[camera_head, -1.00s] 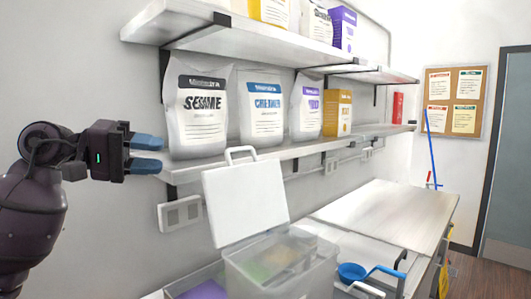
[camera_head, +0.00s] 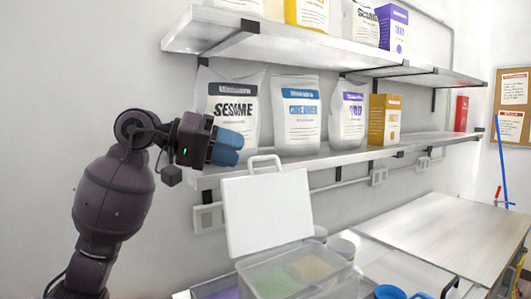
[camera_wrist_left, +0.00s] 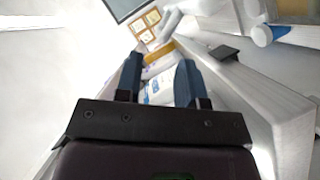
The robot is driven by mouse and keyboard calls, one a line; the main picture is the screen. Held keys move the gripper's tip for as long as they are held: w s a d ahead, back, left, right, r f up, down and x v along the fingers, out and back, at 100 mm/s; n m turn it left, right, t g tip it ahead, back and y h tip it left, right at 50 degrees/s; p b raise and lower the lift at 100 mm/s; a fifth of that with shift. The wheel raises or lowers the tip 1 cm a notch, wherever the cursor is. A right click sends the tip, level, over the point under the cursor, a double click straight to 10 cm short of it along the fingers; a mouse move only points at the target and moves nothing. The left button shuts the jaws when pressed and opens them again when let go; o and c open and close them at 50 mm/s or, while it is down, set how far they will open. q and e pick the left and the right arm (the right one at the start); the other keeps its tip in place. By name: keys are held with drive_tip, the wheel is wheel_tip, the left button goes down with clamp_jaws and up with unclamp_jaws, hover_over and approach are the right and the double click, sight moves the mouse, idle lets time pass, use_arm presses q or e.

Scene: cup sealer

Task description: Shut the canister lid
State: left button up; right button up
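The canister (camera_head: 338,284) is a clear, squarish box with coloured contents at the bottom of the head view, cut off by the frame edge. Its white lid (camera_head: 266,212) stands open, nearly upright at the back, with a loop handle on its top edge. My left gripper (camera_head: 228,148) is above and left of the lid, beside the lower shelf and in front of the sesame bag, apart from the lid. In the left wrist view (camera_wrist_left: 158,76) its two blue fingers are spread with nothing held between them. My right gripper is not in view.
The lower shelf (camera_head: 300,163) holds a sesame bag (camera_head: 232,112), a creamer bag (camera_head: 297,118) and a yellow box (camera_head: 384,120), close to my left gripper. The upper shelf (camera_head: 300,45) overhangs it. A bare metal counter (camera_head: 440,235) lies right of the canister.

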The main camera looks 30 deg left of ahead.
sight(265, 157)
use_arm(q)
drive_tip(key=p+x, duration=0.1)
drive_tip(key=x, duration=0.6)
drive_tip(key=shift+p, duration=0.3)
drive_tip(key=shift+s, duration=0.1)
clamp_jaws()
